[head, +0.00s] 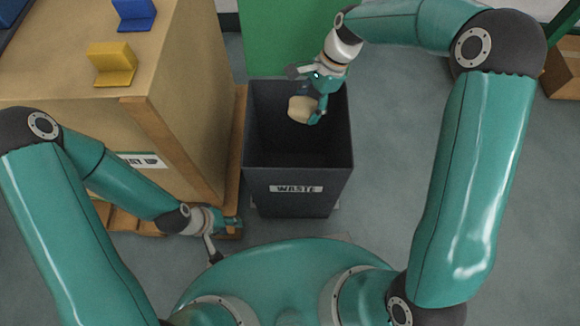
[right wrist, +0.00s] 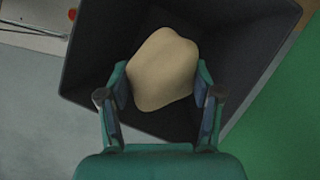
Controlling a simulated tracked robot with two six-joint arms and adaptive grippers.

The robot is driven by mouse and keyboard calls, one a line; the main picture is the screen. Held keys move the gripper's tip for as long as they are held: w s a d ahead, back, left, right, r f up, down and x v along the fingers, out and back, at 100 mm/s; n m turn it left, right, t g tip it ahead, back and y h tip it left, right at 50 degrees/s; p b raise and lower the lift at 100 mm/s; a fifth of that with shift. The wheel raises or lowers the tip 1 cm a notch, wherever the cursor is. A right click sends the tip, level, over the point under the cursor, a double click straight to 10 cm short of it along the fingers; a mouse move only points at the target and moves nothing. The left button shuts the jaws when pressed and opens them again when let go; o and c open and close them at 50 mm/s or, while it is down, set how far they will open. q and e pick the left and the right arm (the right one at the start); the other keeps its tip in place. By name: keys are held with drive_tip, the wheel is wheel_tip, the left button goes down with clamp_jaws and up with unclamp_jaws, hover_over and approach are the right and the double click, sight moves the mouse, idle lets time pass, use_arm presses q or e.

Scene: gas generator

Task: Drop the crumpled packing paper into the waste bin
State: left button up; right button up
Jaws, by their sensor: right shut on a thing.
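The crumpled packing paper (head: 300,108) is a tan, rounded lump. My right gripper (head: 311,108) is shut on it and holds it over the open top of the waste bin, towards its far side. In the right wrist view the paper (right wrist: 163,68) sits between both fingers of the gripper (right wrist: 160,88), with the dark bin (right wrist: 88,85) behind it. The waste bin (head: 300,205) is a dark grey, open box with a WASTE label on its near side. My left gripper (head: 226,238) is low at the left of the bin, empty, with its fingers apart.
A large cardboard box (head: 185,110) on a wooden pallet (head: 130,218) stands close to the bin's left. A green panel (head: 280,35) stands behind the bin. The floor (head: 390,170) right of the bin is clear.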

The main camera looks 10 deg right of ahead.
drive_tip(key=shift+f+b, duration=2.55)
drive_tip(key=shift+f, duration=0.4)
drive_tip(key=o, duration=0.9)
drive_tip(key=shift+r, duration=0.1)
drive_tip(key=v, duration=1.1)
drive_tip(key=shift+w+d+r, duration=0.1)
drive_tip(key=shift+d+r, duration=0.05)
drive_tip(key=shift+r, duration=0.25)
drive_tip(key=shift+r, duration=0.1)
